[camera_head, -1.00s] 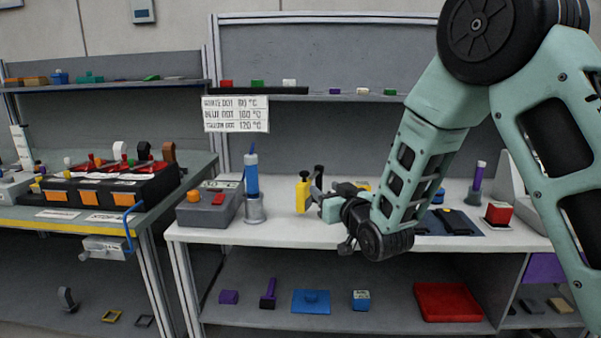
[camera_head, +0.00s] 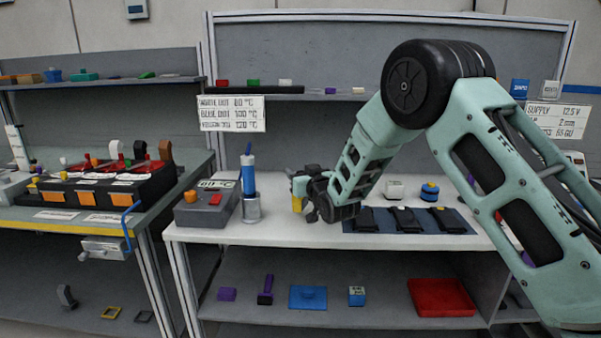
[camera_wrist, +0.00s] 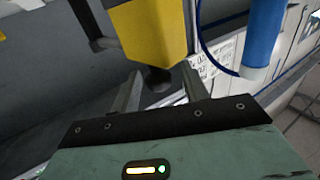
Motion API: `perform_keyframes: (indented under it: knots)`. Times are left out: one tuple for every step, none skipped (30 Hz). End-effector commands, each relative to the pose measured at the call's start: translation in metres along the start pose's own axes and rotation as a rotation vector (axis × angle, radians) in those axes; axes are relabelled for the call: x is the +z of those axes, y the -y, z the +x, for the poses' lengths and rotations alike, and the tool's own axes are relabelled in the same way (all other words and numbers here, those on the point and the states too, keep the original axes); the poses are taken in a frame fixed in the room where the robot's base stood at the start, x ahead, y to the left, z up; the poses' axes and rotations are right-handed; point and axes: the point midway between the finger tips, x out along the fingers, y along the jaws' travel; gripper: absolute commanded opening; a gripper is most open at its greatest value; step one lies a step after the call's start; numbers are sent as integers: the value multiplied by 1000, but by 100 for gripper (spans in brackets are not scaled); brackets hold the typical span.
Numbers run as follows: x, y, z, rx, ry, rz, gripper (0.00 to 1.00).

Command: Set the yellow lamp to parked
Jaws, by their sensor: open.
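A yellow block-shaped thing (camera_wrist: 150,32), which may be the yellow lamp, fills the upper middle of the wrist view. A dark round part at its end lies at the mouth between my fingertips; I cannot tell whether they touch it. A dark bracket stands along its left side. My gripper (camera_wrist: 162,72) is open, one finger on each side. In the head view my gripper (camera_head: 300,182) is over the white table and hides most of the yellow thing (camera_head: 297,204). No marking for parked can be made out.
A blue cylinder (camera_head: 248,172) in a grey holder stands just left of my gripper and shows in the wrist view (camera_wrist: 264,35). A grey box with an orange knob (camera_head: 205,205) is farther left. A dark mat with black items (camera_head: 405,220) lies to the right.

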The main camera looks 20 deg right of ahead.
Motion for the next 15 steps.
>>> perform_keyframes:
  knots:
    - [0,0,0,0,0,0,45]
    - [0,0,0,0,0,0,45]
    - [0,0,0,0,0,0,45]
    - [0,0,0,0,0,0,42]
    - [0,0,0,0,0,0,34]
    - [0,0,0,0,0,0,23]
    - [0,0,0,0,0,0,14]
    - [0,0,0,0,0,0,6]
    - [0,0,0,0,0,0,0]
    - [0,0,0,0,0,0,0]
    - [0,0,0,0,0,0,0]
    - [0,0,0,1,0,0,0]
    - [0,0,0,2,0,0,0]
    - [0,1,0,4,0,0,0]
    - [1,1,0,8,-1,0,0]
